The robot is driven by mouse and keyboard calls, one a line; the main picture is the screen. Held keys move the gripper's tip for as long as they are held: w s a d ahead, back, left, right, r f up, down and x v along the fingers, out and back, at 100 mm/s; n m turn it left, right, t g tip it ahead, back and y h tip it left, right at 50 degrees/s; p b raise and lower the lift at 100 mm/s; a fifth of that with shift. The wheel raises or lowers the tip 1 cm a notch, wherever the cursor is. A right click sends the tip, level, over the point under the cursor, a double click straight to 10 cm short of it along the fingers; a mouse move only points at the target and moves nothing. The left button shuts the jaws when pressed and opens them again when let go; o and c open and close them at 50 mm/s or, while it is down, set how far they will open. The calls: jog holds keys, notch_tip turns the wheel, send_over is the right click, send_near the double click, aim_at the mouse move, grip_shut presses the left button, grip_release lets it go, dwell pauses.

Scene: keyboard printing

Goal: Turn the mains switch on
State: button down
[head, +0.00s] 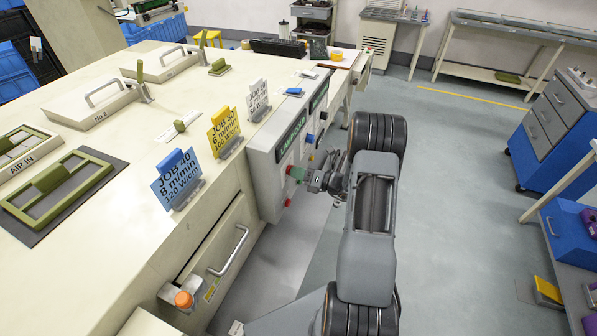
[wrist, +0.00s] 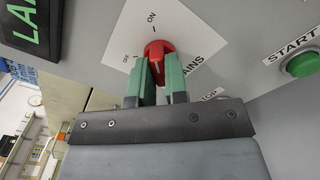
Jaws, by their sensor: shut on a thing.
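The mains switch is a red rotary knob (wrist: 158,48) on a white plate (wrist: 120,40) marked ON at the top and OFF at the left, with MAINS partly covered. My gripper (wrist: 160,72) has its two green fingers shut on the knob's grip, one on each side. The grip runs roughly up and down in the wrist view, but its pointer end is not clear.
A green START button (wrist: 302,64) sits right of the knob, and a STOP label is partly hidden below. The dark panel with green letters (wrist: 32,27) is at upper left. The cream machine top (head: 140,225) holds job cards. The grey floor (head: 450,170) right of my arm is clear.

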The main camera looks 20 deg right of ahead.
jog(key=shift+r, duration=0.1)
dwell(0.3)
jog(key=c, duration=1.1)
grip_release()
jog(key=shift+c, duration=0.2)
jog(key=shift+d, duration=0.1)
jog(key=b+v, duration=0.3)
jog(key=v, duration=1)
jog(key=shift+s+d, duration=0.2)
jog(key=shift+s, duration=0.15)
